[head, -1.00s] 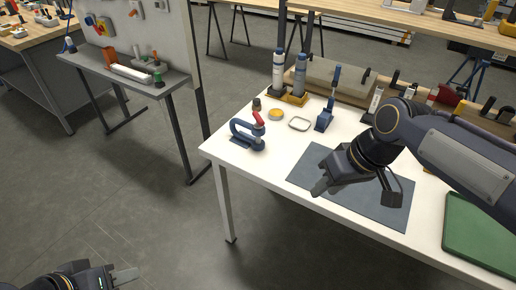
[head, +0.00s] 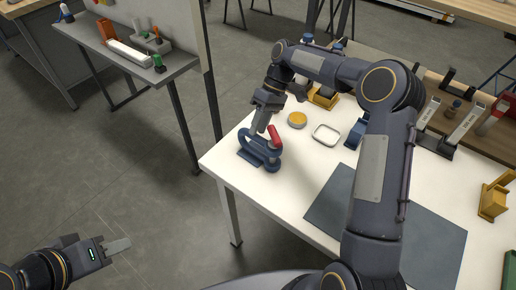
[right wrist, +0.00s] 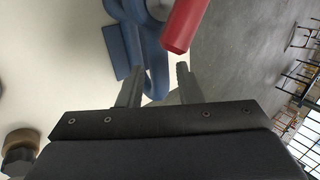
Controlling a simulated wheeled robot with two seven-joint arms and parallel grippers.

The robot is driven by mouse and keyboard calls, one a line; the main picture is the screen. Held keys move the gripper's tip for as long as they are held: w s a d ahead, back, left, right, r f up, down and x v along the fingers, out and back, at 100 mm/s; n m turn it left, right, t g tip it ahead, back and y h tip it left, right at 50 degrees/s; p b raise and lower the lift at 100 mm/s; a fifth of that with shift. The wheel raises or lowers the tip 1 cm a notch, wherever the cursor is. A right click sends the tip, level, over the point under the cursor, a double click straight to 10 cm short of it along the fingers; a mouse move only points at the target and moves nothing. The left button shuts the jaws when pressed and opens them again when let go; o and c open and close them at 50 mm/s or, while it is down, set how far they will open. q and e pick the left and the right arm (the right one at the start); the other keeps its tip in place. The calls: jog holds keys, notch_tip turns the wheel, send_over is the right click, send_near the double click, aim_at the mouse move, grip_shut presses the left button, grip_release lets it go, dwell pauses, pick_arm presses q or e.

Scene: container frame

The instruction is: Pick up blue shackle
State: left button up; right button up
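The blue shackle (head: 266,158) with a red pin (head: 274,136) lies near the left corner of the white table. My right gripper (head: 258,128) is directly above and behind it, reaching down to it. In the right wrist view, the two fingers (right wrist: 158,68) are apart, with a curved blue part of the shackle (right wrist: 157,45) in the gap between and just beyond their tips. Contact cannot be made out. The red pin (right wrist: 184,24) shows beside the right finger. My left gripper (head: 118,246) is over the floor at lower left, away from the table; its finger gap cannot be seen.
On the white table (head: 300,195), a yellow round tin (head: 297,119) and a pale ring (head: 326,134) lie right of the shackle. A grey mat (head: 330,205) lies nearer, partly behind my right arm. A shelf with tools (head: 140,55) stands at upper left.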

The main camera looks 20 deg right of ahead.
aim_at(254, 154)
jog(key=x, duration=0.6)
jog(key=shift+s+d+f+p, duration=0.1)
jog(key=shift+s+d+p, duration=0.05)
jog(key=shift+d+p, duration=0.15)
jog(key=shift+c, duration=0.4)
grip_shut()
jog(key=shift+a, duration=0.1)
dwell(0.5)
